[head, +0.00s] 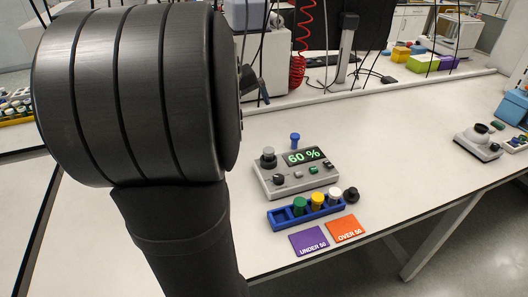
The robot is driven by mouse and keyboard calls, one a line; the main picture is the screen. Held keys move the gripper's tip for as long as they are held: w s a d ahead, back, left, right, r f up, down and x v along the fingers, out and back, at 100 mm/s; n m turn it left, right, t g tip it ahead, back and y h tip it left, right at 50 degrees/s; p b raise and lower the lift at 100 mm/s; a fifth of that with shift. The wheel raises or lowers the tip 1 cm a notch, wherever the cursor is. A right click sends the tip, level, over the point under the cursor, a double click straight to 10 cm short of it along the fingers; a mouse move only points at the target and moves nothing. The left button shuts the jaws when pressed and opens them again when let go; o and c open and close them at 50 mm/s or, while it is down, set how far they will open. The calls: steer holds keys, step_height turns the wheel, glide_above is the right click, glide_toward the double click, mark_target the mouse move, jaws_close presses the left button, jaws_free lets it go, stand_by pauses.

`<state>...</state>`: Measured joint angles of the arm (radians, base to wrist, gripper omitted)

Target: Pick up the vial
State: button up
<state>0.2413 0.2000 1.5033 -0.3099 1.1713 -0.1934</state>
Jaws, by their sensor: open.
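Several capped vials are in view, and the task does not say which one is meant. A blue-capped vial (295,140) stands upright at the back of the grey reactor (284,180), whose display (304,156) reads 60 %. A blue rack (282,218) in front of the reactor holds a green-capped vial (299,206), a yellow-capped vial (317,201) and a white-capped vial (335,196). The rack's left end slot looks empty. A black round knob or cap (351,195) is at the rack's right end. My gripper is not clearly visible; my dark arm fills the left.
A purple UNDER 50 card (309,241) and an orange OVER 50 card (345,229) lie near the front table edge. A second grey device (478,145) stands far right, with a blue box (513,106) behind it. The white table between the two devices is clear.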

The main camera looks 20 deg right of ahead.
steer(key=shift+c, duration=0.4)
steer(key=c, duration=0.8)
steer(key=m+y, duration=0.2)
steer(key=m, duration=0.6)
glide_toward(269, 150)
steer(key=x, duration=0.4)
steer(key=shift+w+a+f, duration=0.15)
steer(key=shift+c, duration=0.2)
steer(key=shift+x, duration=2.95)
